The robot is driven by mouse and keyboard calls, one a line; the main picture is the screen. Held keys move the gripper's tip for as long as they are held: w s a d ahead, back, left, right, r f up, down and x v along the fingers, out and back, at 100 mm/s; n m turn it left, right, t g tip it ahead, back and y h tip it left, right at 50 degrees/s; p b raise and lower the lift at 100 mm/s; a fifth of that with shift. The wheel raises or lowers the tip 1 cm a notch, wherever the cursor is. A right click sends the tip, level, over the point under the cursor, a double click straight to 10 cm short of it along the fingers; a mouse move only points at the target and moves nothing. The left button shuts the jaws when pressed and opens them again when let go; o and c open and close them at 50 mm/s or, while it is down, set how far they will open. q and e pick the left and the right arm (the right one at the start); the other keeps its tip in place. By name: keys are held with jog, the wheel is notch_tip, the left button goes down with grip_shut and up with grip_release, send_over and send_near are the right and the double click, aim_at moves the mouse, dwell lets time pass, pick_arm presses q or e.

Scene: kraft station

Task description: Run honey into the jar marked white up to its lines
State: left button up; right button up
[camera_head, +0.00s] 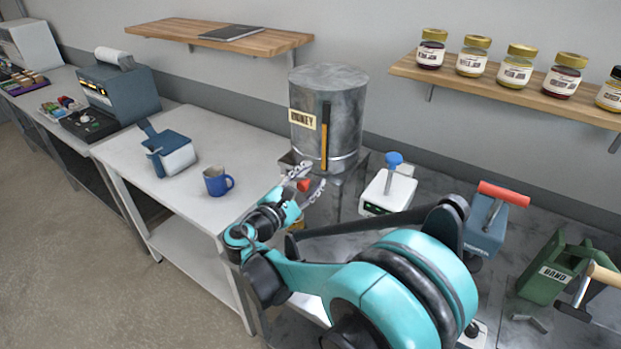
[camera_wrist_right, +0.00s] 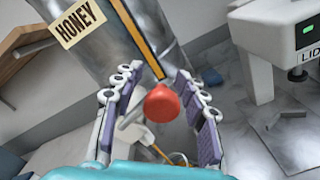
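The grey metal honey tank (camera_head: 345,105) stands at the back of the station, with a HONEY label and an orange level strip. It fills the top of the right wrist view (camera_wrist_right: 100,50). Its red tap knob (camera_head: 304,185) shows low at its front. My right gripper (camera_head: 304,182) is at the knob. In the right wrist view the red knob (camera_wrist_right: 162,102) lies between the two spread fingers, with gaps on both sides. Below the knob, something pale with a yellowish edge is partly hidden; I cannot tell whether it is the jar marked white. My left gripper is out of view.
A white lid device (camera_head: 388,190) with a blue knob stands right of the tank. A blue press with a red handle (camera_head: 486,235) and a green band device (camera_head: 548,270) stand further right. A blue mug (camera_head: 217,181) is on the white table. Filled jars line the wall shelf (camera_head: 480,86).

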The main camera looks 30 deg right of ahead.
jog(key=v, duration=1.2)
jog(key=shift+f, duration=0.1)
dwell(6.7)
